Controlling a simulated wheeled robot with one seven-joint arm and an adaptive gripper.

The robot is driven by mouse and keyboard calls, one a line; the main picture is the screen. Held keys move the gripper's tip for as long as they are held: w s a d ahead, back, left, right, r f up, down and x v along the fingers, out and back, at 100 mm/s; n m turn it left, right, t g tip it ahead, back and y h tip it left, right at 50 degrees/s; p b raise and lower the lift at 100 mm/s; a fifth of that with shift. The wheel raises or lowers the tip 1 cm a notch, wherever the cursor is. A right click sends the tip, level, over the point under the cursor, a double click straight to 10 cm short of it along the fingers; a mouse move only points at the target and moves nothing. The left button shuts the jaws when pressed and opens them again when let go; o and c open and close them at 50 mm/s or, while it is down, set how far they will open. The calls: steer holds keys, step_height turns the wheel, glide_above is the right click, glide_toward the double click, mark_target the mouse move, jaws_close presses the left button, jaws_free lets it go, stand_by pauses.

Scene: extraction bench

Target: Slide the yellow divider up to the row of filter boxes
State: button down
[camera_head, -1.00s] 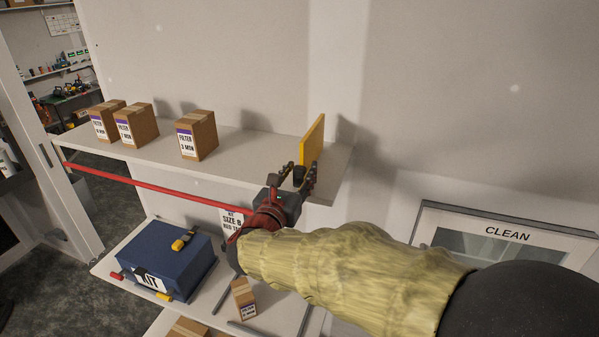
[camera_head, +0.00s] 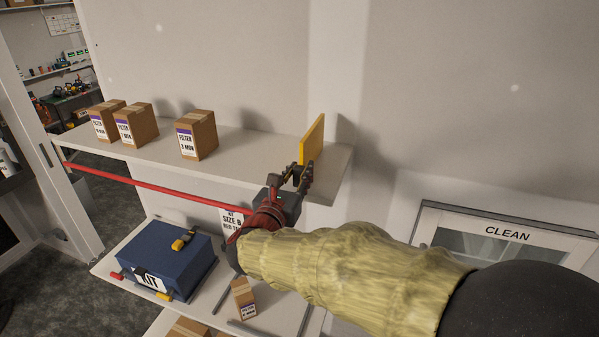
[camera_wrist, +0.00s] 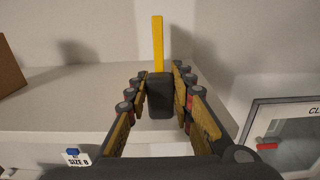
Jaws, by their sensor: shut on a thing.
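The yellow divider (camera_head: 313,139) stands upright near the right end of the upper shelf. My gripper (camera_head: 303,175) is at the shelf's front edge, with its fingers closed in on a dark block (camera_wrist: 159,95) at the divider's near end. The divider also shows in the wrist view (camera_wrist: 158,44), edge-on and rising behind that block. The row of filter boxes stands on the same shelf to the left: one box (camera_head: 197,135) nearest the divider, then a middle box (camera_head: 137,125) and a far-left box (camera_head: 103,122). A wide gap separates the nearest box from the divider.
The upper shelf (camera_head: 252,150) is bare between the nearest box and the divider. A red bar (camera_head: 160,187) runs below its front edge. A blue kit case (camera_head: 165,262) and a small box (camera_head: 243,298) are on the lower shelf. A "CLEAN" framed panel (camera_head: 508,235) is at right.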

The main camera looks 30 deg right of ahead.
steer(key=shift+w+a, duration=0.1)
steer(key=w+a, duration=1.8)
steer(key=shift+w+a, duration=0.35)
steer(key=c, duration=1.6)
jaws_free()
steer(key=shift+o, duration=0.3)
steer(key=v, duration=1.2)
